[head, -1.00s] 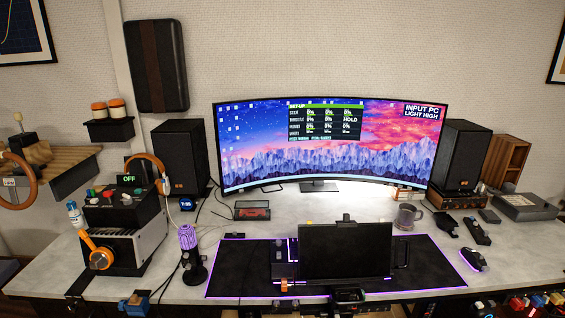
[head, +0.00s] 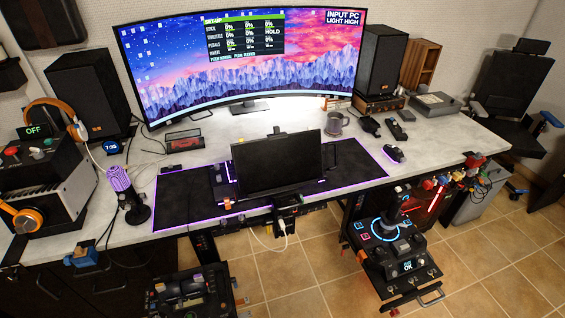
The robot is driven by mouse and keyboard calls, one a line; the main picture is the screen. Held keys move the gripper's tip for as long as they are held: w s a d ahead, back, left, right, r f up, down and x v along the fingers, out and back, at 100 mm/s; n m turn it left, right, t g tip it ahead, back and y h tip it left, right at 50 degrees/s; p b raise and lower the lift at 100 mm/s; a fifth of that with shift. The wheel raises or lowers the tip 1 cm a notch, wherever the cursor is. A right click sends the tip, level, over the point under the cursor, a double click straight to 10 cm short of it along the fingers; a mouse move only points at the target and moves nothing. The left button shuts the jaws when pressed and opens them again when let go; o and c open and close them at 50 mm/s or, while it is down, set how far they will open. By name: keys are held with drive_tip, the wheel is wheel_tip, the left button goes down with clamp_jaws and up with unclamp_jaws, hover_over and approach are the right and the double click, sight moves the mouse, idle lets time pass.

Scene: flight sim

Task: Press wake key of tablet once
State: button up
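A dark flat screen (head: 277,163), which looks like the tablet, stands tilted at the front middle of the desk. Its display is black. A small dark clamp-like part shows at the middle of its top edge. A small orange piece (head: 228,203) sits by its lower left corner. I cannot make out which part is the wake key at this size. My gripper is not in view.
A microphone (head: 127,195) stands left, a mouse (head: 394,153) right. A joystick panel (head: 390,240) juts out below the desk, over tiled floor.

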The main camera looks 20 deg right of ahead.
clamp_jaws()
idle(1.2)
